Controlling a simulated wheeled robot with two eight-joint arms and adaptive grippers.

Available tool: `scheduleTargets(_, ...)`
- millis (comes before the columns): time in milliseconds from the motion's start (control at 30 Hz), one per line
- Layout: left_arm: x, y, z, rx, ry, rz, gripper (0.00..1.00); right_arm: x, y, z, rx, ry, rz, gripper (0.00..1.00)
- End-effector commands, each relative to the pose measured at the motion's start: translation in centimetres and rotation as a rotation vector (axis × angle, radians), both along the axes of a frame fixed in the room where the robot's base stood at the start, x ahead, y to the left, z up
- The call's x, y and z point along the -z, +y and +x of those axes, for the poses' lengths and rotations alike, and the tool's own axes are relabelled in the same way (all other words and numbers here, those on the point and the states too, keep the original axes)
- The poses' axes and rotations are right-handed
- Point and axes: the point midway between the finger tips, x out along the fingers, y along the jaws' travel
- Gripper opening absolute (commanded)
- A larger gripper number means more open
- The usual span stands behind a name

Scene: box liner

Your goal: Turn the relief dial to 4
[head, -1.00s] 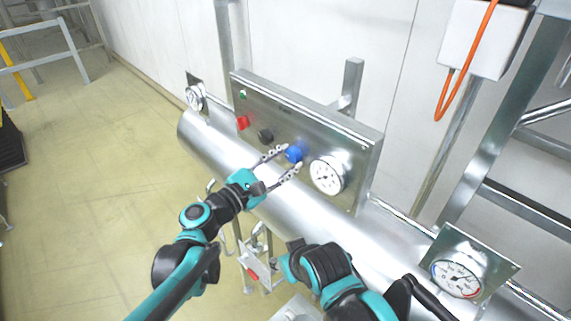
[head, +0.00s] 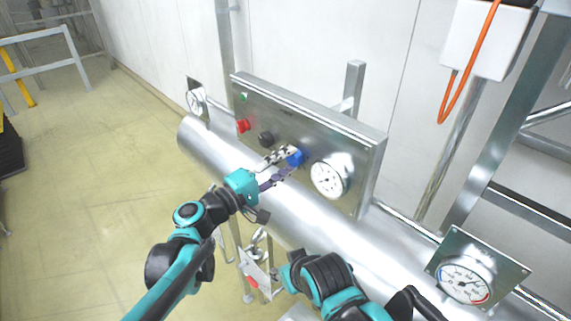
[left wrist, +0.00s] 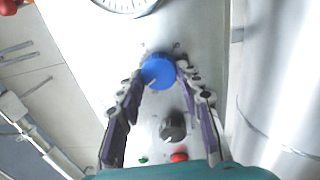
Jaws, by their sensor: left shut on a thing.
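The blue dial (head: 295,157) sits on the front of the steel control panel (head: 350,147), left of a round white gauge. My left gripper (head: 288,164) is shut on the blue dial, one finger on each side. In the left wrist view the dial (left wrist: 160,72) lies between the fingertips (left wrist: 161,70), with a pale pointer mark toward its lower left. The scale marks around it are too small to read. My right arm is low in the middle of the head view; its fingers cannot be made out clearly.
A black knob (head: 266,138), a red button (head: 243,126) and a green one (head: 243,97) are left of the dial. The white panel gauge (head: 328,176) is close on its right. A large steel pipe (head: 345,238) runs below. Another gauge (head: 465,280) stands lower right.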

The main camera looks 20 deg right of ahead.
Motion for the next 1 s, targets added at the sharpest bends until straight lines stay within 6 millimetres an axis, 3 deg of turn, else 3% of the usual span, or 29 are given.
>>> scheduleTargets(1000, -0.1, 0.01, -0.05, 0.003, -0.911, 0.321, 0.07, 0.42, 0.0, 0.0, 0.0, 0.0, 0.0, 0.4)
